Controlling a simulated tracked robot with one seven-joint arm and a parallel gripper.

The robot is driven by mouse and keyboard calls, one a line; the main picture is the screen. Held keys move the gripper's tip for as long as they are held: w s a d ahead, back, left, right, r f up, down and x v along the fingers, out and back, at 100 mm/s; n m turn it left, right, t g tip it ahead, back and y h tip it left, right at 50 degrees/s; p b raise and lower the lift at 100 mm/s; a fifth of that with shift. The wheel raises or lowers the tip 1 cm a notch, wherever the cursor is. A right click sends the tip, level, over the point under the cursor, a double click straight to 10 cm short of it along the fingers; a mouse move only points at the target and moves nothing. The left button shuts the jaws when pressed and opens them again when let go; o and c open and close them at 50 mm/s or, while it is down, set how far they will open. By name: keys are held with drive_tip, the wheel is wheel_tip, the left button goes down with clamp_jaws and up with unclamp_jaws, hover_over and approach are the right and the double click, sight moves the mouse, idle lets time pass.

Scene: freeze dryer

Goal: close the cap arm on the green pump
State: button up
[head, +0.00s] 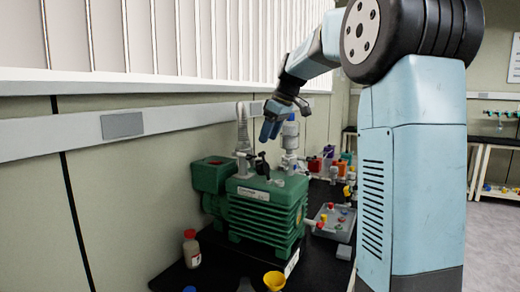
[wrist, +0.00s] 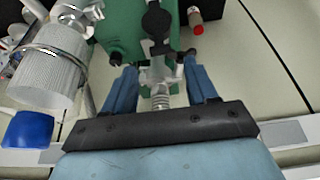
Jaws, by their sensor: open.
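The green pump (head: 265,208) stands on the black bench below the window wall; part of its green body (wrist: 118,25) shows at the top of the wrist view. A small black arm (head: 262,165), which looks like the cap arm, rises from the pump's top. In the wrist view it is a black piece (wrist: 157,30) just beyond my fingertips, beside a metal fitting. My gripper (head: 270,134) points down above the pump. Its blue fingers are apart (wrist: 160,66), with the metal fitting visible between them. I cannot tell whether either finger touches it.
A red-capped bottle (head: 191,248) and a yellow cup (head: 274,281) stand near the pump. A grey tray (head: 322,232) lies to its right.

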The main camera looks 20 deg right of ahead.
sight(264, 155)
drive_tip(key=shift+x, duration=2.75)
clamp_jaws()
